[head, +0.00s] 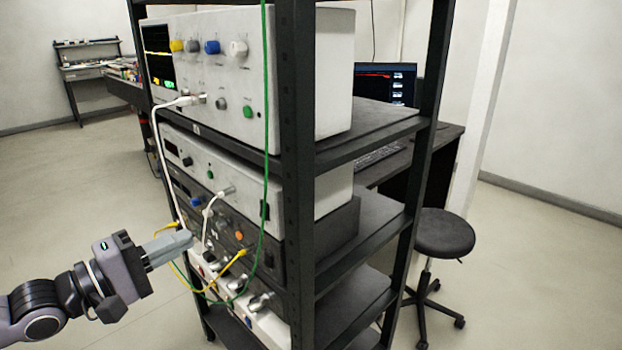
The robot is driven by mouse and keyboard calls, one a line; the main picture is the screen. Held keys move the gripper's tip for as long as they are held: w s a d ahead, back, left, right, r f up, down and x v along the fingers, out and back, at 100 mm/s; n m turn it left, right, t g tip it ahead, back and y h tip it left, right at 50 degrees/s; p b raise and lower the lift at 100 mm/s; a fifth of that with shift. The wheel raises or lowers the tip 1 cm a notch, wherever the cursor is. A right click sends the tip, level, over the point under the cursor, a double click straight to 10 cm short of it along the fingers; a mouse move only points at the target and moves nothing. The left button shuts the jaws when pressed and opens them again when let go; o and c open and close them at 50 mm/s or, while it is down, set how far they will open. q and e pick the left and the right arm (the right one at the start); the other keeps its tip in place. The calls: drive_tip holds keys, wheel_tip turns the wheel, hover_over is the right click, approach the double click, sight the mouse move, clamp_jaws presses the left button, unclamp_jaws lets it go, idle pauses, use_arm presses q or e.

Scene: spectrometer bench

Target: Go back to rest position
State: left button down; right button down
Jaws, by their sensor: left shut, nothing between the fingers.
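My left gripper (186,240) shows at the lower left of the head view, its arm coming in from the left edge. Its fingers are together and hold nothing. The fingertips are in front of the rack's left side, near the white cable and the yellow cable (228,268). I cannot tell whether they touch the cables. My right gripper is not in view.
A dark rack (298,180) holds a spectrometer-like instrument (325,75) on top and several units below. White, yellow and green (265,150) cables hang at its front. A stool (444,233) and a monitor (388,84) stand behind right. Open floor (70,195) lies left.

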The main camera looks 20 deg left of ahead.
use_arm(q)
drive_tip(key=s+a+f+m+g+y, duration=0.1)
drive_tip(key=s+f+m+g+y, duration=0.2)
drive_tip(key=f, duration=0.8)
drive_tip(key=s+f+m+y, duration=0.3)
drive_tip(key=s+f+m, duration=0.15)
drive_tip(key=f, duration=0.65)
drive_tip(key=s+d+f+m+g, duration=0.1)
drive_tip(key=d+f+m, duration=0.3)
drive_tip(key=d, duration=0.5)
drive_tip(key=s+d+f+m+g+h, duration=0.1)
drive_tip(key=d+f+m, duration=0.3)
drive_tip(key=d, duration=0.5)
wheel_tip(320, 180, down, 3)
drive_tip(key=shift+s+r+g, duration=0.1)
drive_tip(key=shift+s+g, duration=0.1)
drive_tip(key=shift+g, duration=0.5)
